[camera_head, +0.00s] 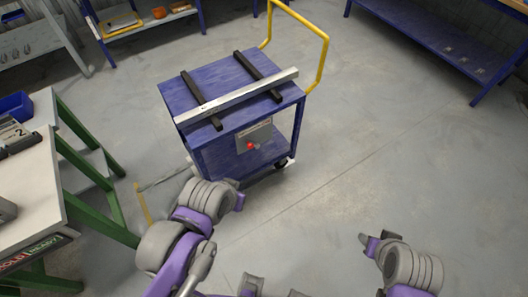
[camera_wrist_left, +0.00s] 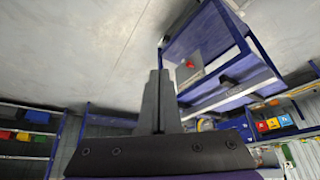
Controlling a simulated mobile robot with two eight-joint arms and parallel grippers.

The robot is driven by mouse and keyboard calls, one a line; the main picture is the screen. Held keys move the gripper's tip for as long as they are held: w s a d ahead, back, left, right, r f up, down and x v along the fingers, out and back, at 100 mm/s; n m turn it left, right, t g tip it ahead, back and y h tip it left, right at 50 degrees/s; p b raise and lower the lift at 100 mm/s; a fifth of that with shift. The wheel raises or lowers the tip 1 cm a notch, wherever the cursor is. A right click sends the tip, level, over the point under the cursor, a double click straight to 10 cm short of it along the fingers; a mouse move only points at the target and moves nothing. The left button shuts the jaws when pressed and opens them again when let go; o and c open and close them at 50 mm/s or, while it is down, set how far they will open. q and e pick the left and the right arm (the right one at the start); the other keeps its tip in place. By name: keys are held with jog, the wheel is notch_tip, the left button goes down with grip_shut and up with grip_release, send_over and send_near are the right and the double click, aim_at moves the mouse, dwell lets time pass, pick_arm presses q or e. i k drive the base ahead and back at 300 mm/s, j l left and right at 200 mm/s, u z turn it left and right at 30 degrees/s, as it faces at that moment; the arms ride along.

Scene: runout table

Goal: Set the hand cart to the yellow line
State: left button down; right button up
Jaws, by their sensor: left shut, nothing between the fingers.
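The hand cart (camera_head: 232,75) is blue, with a yellow push handle (camera_head: 322,62) at its far right side. Two black bars and a long silver bar lie across its top. A grey box with a red button (camera_head: 250,145) is on its near side. A short yellow strip (camera_head: 143,203) shows on the floor left of the cart, by the green table legs; it may be the yellow line. My left gripper (camera_head: 238,192) is just in front of the cart's near side. In the left wrist view its fingers (camera_wrist_left: 155,98) are together and empty. My right gripper (camera_head: 365,240) is over bare floor, its fingers unclear.
A white-topped table (camera_head: 32,195) on green legs stands at the left. A grey strip (camera_head: 165,177) lies on the floor between it and the cart. Blue benches (camera_head: 445,40) stand along the back. The floor to the right of the cart is clear.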

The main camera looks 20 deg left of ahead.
aim_at(216, 144)
jog(key=i+l+z, duration=0.25)
jog(key=i, duration=0.25)
jog(key=i+z, duration=0.25)
jog(key=i, duration=0.2)
